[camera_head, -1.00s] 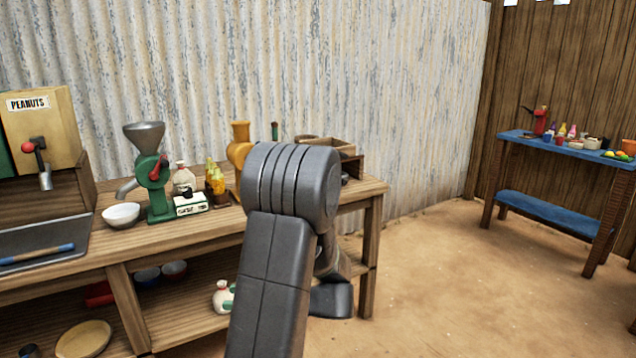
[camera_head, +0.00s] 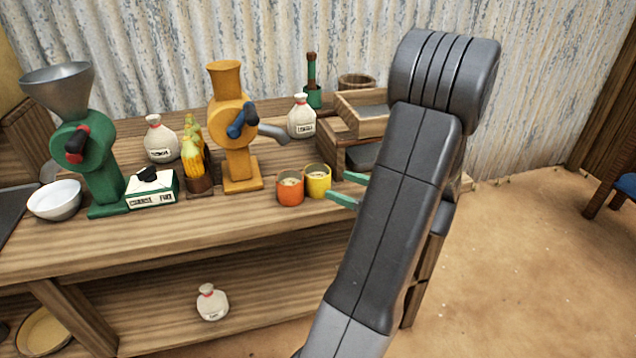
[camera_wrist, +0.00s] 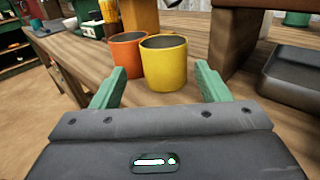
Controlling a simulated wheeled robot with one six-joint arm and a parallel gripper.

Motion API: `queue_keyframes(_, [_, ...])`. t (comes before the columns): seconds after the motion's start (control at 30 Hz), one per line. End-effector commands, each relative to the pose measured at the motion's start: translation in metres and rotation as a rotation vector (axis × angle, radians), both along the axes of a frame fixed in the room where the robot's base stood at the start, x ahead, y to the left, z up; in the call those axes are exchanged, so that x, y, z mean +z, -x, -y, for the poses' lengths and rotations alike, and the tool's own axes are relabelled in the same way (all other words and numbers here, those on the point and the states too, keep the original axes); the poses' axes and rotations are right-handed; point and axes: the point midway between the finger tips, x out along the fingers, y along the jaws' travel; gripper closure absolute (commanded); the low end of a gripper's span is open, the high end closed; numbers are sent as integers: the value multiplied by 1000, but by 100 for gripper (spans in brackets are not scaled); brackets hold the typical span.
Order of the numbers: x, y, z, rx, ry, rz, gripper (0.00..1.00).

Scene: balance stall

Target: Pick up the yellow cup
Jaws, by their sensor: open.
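The yellow cup (camera_head: 318,182) stands upright on the wooden counter (camera_head: 210,230), close beside an orange cup (camera_head: 290,188) on its left. In the wrist view the yellow cup (camera_wrist: 164,64) is in front of my gripper, with the orange cup (camera_wrist: 127,54) to its left and slightly behind. My gripper (camera_head: 345,188) has green fingers that point at the yellow cup from the right. In the wrist view the fingers of my gripper (camera_wrist: 158,88) are spread apart, with nothing between them but the view of the cup ahead. My arm hides part of the counter's right end.
A yellow grinder (camera_head: 235,130) stands behind the cups. Wooden trays (camera_head: 345,130) stand just behind and right of the yellow cup. A green grinder (camera_head: 95,150), white bowl (camera_head: 55,201) and labelled box (camera_head: 152,190) stand at left. Counter in front of the cups is clear.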

Motion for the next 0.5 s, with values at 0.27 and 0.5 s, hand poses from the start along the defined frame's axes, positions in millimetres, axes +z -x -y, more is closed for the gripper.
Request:
queue_keyframes(0.27, [0,-12,-25,3,0,1,31])
queue_keyframes(0.5, [2,-26,-48,1,0,0,31])
